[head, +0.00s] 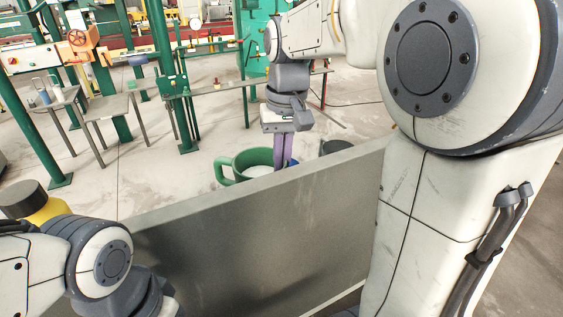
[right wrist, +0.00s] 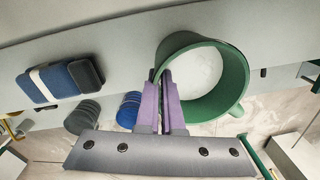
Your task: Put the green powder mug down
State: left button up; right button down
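The green mug (head: 229,168) holds white powder and stands out beyond the top edge of a grey panel, which hides its lower part. In the right wrist view the mug (right wrist: 240,86) shows its round rim and white powder, with its handle at the lower right. My right gripper (right wrist: 161,103) has its purple fingers on the mug's left wall, one on either side of it. The same gripper (head: 282,150) shows at the mug's right side in the head view. I cannot tell whether the mug's base touches a surface. My left gripper is out of view.
The large grey panel (head: 260,240) crosses the front. A yellow container with a dark cap (head: 35,203) stands at the left. A dark object (head: 335,146) is right of the mug. A blue and black block (right wrist: 60,80) lies left of the mug.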

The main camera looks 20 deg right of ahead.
jog(key=c, duration=1.1)
grip_release()
jog(key=shift+f, duration=0.1)
jog(key=shift+o, duration=0.2)
jog(key=shift+r, duration=0.45)
notch_tip(320, 180, up, 11)
jog(key=shift+d+r, duration=0.2)
jog(key=shift+d, duration=0.1)
jog(key=shift+s, duration=0.15)
